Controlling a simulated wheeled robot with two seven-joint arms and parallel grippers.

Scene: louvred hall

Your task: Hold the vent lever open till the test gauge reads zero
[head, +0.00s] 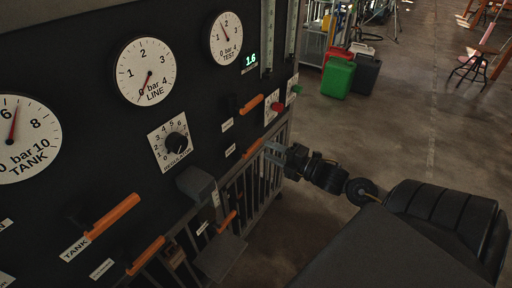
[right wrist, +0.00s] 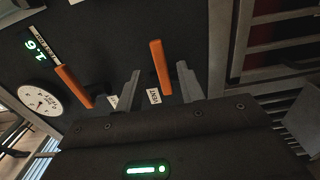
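The orange vent lever (head: 252,149) is low on the right of the black panel in the head view. In the right wrist view the vent lever (right wrist: 161,67) has a white VENT label beside its lower end. My right gripper (head: 281,153) is just right of it. In the wrist view my right gripper (right wrist: 159,84) has its fingers apart, one on each side of the lever, with gaps showing. The test gauge (head: 226,38) has its needle between 1 and 2, and the green display (head: 251,59) reads 1.6. My left gripper is not in view.
Another orange lever (head: 251,104) sits above the vent lever, near a red button (head: 277,107) and a green button (head: 296,89). The line gauge (head: 145,71), tank gauge (head: 22,137) and regulator knob (head: 176,144) are further left. Open floor lies right of the panel.

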